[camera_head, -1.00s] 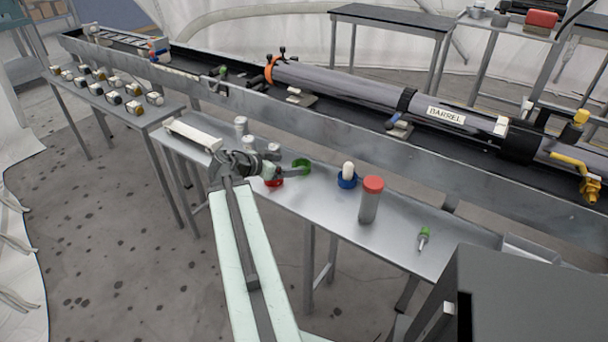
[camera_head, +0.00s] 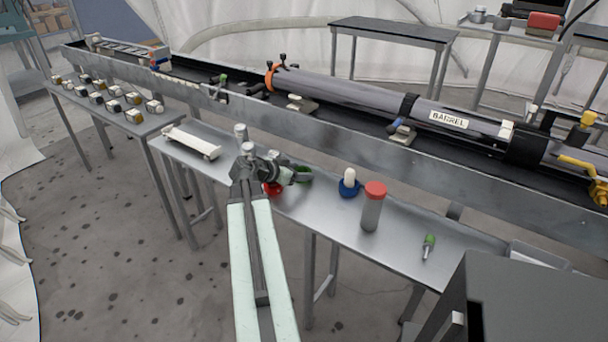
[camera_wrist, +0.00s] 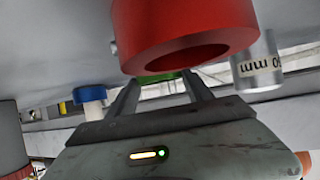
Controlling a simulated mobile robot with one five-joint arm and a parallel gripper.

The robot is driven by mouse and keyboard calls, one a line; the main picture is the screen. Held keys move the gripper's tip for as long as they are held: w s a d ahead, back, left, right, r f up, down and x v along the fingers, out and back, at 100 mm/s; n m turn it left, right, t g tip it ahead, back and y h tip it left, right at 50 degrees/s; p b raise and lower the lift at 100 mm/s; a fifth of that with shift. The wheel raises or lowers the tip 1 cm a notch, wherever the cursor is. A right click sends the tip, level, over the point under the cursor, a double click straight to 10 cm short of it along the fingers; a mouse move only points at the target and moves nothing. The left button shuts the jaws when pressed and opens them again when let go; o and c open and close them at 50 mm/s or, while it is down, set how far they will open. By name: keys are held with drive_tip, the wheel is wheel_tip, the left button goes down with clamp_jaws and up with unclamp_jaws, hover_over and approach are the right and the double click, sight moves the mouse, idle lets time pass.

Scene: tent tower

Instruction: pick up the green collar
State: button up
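The green collar (camera_head: 303,168) lies on the bench, partly hidden behind my gripper (camera_head: 300,177) in the head view. In the wrist view a strip of the green collar (camera_wrist: 160,77) shows between the ends of my two fingers, (camera_wrist: 160,88) which stand apart. Whether they touch it cannot be told. The red collar (camera_head: 273,188) is close beside my gripper on the near side. It looms large in the wrist view (camera_wrist: 185,35) and hides most of the green collar and the fingertips.
A blue collar (camera_head: 348,188) with a white-topped piece stands to the right, then a red-capped cylinder (camera_head: 372,210) and a green-handled tool (camera_head: 428,246). Pale cylinders (camera_head: 241,136) and a white cradle (camera_head: 192,142) stand left. The long barrel trough (camera_head: 330,150) runs behind the bench.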

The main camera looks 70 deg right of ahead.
drive_tip(key=c, duration=0.8)
drive_tip(key=shift+c, duration=0.2)
drive_tip(key=shift+r, duration=0.1)
drive_tip(key=shift+r+p, duration=0.25)
drive_tip(key=shift+p, duration=0.15)
wheel_tip(320, 180, up, 3)
drive_tip(key=p, duration=0.3)
drive_tip(key=shift+r, duration=0.1)
drive_tip(key=w+a, duration=0.7)
drive_tip(key=w+a+r+p, duration=0.1)
drive_tip(key=w+a, duration=0.3)
drive_tip(key=shift+w+a, duration=0.15)
drive_tip(key=shift+a, duration=0.05)
